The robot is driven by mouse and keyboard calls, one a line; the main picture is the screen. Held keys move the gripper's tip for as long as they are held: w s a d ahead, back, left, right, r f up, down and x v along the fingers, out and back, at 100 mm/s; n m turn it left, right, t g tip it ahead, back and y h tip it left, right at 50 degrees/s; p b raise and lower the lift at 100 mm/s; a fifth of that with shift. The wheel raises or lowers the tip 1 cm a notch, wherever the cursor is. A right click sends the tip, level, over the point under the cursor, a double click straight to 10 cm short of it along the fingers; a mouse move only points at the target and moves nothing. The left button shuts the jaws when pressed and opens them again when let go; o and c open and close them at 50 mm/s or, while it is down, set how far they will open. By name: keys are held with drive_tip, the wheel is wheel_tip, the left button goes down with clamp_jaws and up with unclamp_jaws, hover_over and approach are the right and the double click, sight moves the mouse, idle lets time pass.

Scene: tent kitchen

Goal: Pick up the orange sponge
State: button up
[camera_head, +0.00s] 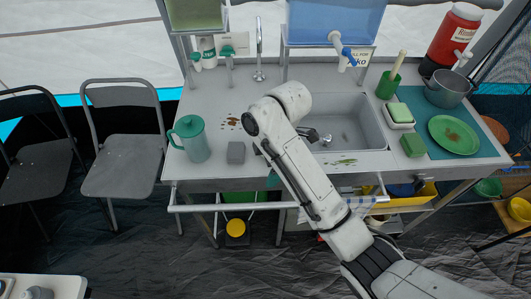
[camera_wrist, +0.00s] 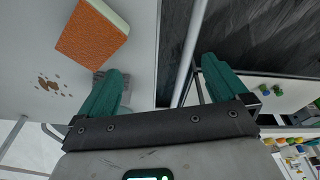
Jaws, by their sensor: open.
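The orange sponge (camera_wrist: 92,40), with a pale layer along one side, lies on the light counter at the upper left of the wrist view. I cannot make it out in the head view, where my arm covers part of the counter. My gripper (camera_wrist: 162,68) is open with nothing between its teal fingers. The left finger points toward the sponge's near end, apart from it in the picture; the right finger is over the dark floor past the counter edge. In the head view only a small teal part of my gripper (camera_head: 272,181) shows.
The counter holds a teal pitcher (camera_head: 192,139), a grey block (camera_head: 236,152), a green block (camera_head: 413,144), a green plate (camera_head: 453,134) and a grey pot (camera_head: 446,89). The sink (camera_head: 352,127) is behind my arm. A rail (camera_head: 222,207) runs along the counter front.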

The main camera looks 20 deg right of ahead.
drive_tip(key=w+d+r+n+b, duration=0.1)
drive_tip(key=w+n, duration=0.1)
drive_tip(key=w+d+r+n+h+b, duration=0.1)
drive_tip(key=w+d+n, duration=0.1)
drive_tip(key=w, duration=0.1)
drive_tip(key=w+d+r+n+h+b, duration=0.1)
drive_tip(key=w+d+n, duration=0.1)
drive_tip(key=shift+w+g, duration=0.3)
drive_tip(key=shift+w, duration=0.1)
wheel_tip(320, 180, down, 7)
drive_tip(key=shift+f+p, duration=0.2)
drive_tip(key=shift+p, duration=0.5)
drive_tip(key=shift+w, duration=0.1)
drive_tip(key=c, duration=0.9)
drive_tip(key=shift+c, duration=0.2)
drive_tip(key=shift+r, duration=0.1)
